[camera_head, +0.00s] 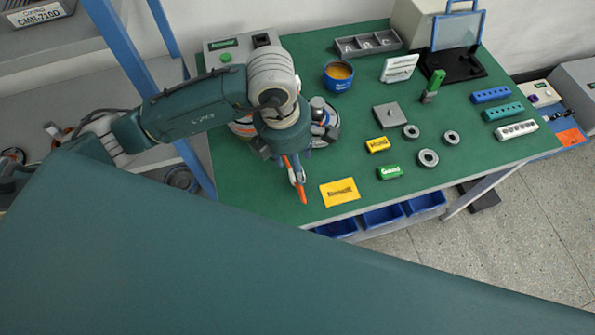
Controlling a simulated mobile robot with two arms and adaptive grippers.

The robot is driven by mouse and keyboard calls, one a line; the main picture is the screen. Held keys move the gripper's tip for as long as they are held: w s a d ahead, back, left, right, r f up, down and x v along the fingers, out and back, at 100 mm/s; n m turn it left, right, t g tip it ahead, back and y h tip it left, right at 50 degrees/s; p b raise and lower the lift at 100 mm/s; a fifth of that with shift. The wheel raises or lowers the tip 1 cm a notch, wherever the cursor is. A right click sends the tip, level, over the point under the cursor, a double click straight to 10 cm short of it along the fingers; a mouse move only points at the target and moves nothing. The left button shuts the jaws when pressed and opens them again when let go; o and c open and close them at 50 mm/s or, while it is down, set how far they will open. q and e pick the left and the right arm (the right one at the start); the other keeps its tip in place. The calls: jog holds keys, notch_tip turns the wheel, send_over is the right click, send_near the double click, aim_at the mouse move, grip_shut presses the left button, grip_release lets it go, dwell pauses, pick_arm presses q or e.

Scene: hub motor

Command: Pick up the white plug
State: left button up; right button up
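The white plug (517,130) is a long white bar with a row of dark holes along its top. It lies on the green table (235,190) near the right edge, in front of a similar teal plug (502,111) and a blue plug (491,94). My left gripper (296,176) hangs over the left part of the table, far to the left of the white plug. A slim orange thing (302,192) shows at its fingertips; I cannot tell whether it is held. My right gripper is not in view.
Grey rings (428,158), a yellow box (377,145), a green box (389,172) and a grey square block (388,116) lie mid-table. A yellow card (339,192) lies near the front edge. Blue bins (383,217) sit below that edge. A black stand (458,66) is behind the plugs.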

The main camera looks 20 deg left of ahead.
pick_arm(q)
jog(key=shift+f, duration=0.45)
jog(key=shift+w+f, duration=0.1)
jog(key=shift+f, duration=0.15)
jog(key=f, duration=0.1)
jog(key=f+p, duration=0.1)
jog(key=f, duration=0.1)
jog(key=f+p, duration=0.1)
jog(key=shift+d+f, duration=0.25)
jog(key=shift+f, duration=0.35)
jog(key=c, duration=1.2)
